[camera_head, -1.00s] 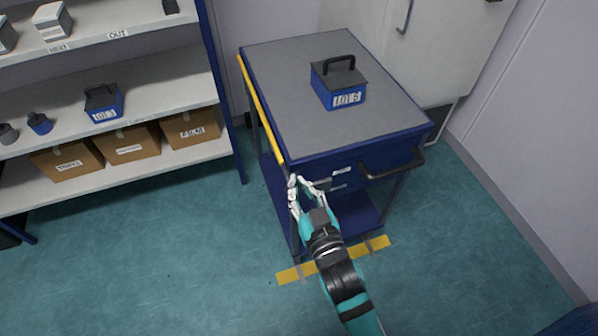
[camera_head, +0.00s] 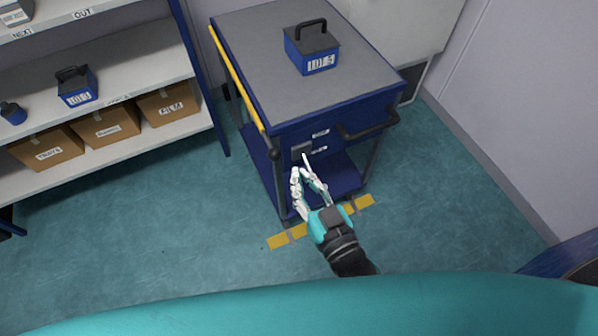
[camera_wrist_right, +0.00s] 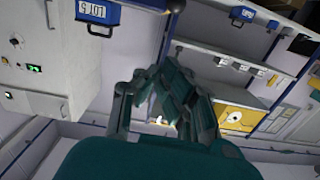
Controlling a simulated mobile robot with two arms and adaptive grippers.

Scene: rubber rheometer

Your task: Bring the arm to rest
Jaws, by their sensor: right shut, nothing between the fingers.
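My right gripper (camera_head: 308,180) is in front of the blue cart (camera_head: 300,25), below the level of its grey top, and it appears apart from the cart. In the right wrist view the fingers of this gripper (camera_wrist_right: 172,80) come together with nothing seen between them. My left gripper is not in view.
A blue box with a black handle (camera_head: 312,52) stands on the cart top. The cart has a dark handle (camera_head: 368,128) at its front right. Shelves (camera_head: 130,60) with boxes stand at the left. Yellow tape (camera_head: 280,241) marks the floor. Open teal floor (camera_head: 190,235) lies left of the cart.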

